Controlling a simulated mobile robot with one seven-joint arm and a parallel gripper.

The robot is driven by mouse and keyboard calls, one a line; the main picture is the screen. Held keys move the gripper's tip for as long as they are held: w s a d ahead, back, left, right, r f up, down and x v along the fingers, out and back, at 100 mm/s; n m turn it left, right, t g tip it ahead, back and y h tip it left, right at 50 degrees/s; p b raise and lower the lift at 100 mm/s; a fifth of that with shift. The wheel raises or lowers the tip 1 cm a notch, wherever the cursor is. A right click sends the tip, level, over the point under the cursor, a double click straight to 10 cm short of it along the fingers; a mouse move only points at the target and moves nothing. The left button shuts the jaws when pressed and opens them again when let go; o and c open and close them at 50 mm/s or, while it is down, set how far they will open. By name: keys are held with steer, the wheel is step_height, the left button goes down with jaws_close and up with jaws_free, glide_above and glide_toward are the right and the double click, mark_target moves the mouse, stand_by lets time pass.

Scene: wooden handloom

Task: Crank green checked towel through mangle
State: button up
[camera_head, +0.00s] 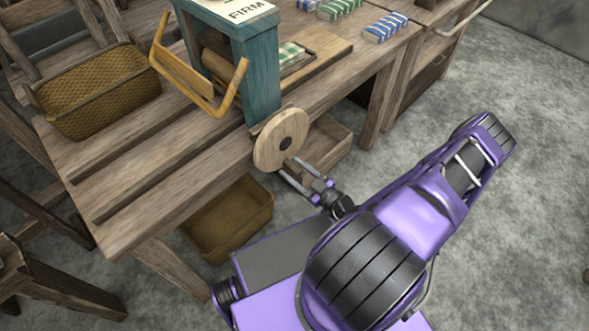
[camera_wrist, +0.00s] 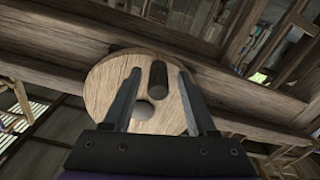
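The green checked towel (camera_head: 290,54) lies on a wooden board behind the mangle's teal post (camera_head: 262,80), partly hidden by it. The mangle's wooden crank disc (camera_head: 268,155) faces my arm at the table's front edge. In the wrist view the disc (camera_wrist: 98,90) fills the middle, with a dark round peg (camera_wrist: 158,75) standing out from it and a pale round spot below. My gripper (camera_head: 290,166) is at the disc's lower right. Its fingers are apart, one on each side of the peg in the wrist view (camera_wrist: 158,78), with gaps visible.
A yellow bent-wood frame (camera_head: 203,100) juts from the mangle's left side. A wicker basket (camera_head: 95,90) stands on the table's left. Blue striped (camera_head: 385,28) and green striped (camera_head: 338,9) cloths lie at the back right. A bin (camera_head: 230,220) is under the table. Open floor lies right.

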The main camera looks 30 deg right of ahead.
steer(key=shift+d, duration=0.1)
steer(key=v, duration=1.7)
steer(key=shift+s, duration=0.2)
